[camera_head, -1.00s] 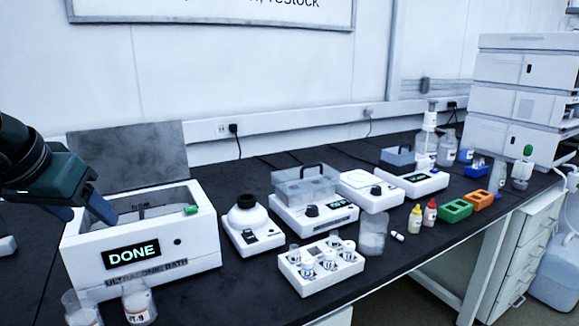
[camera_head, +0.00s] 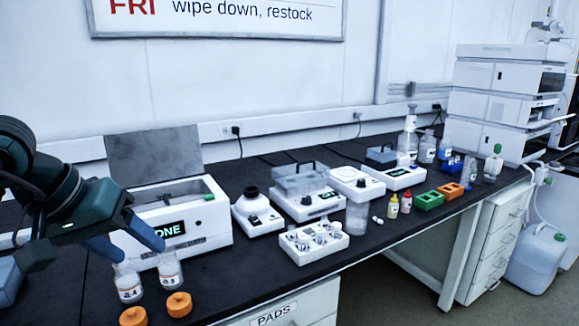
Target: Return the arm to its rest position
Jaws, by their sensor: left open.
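My left gripper (camera_head: 128,250) comes in from the left, with its blue fingers spread apart and nothing seen between them. It is in front of the ultrasonic bath (camera_head: 205,243), a white box with its grey lid raised and a display partly hidden by a finger. The fingers are above and close to two labelled glass bottles (camera_head: 128,284) and (camera_head: 171,272); whether they touch cannot be told. Two orange caps (camera_head: 178,304) and (camera_head: 133,317) lie on the bench in front of the bottles. My right gripper is not in view.
Rightward on the black bench (camera_head: 222,292) stand a vortex-like mixer (camera_head: 256,216), a white vial rack (camera_head: 314,243), a lidded water bath (camera_head: 305,202), more white devices, small dropper bottles, and green (camera_head: 428,201) and orange racks. Instrument stacks (camera_head: 500,100) stand at the far right.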

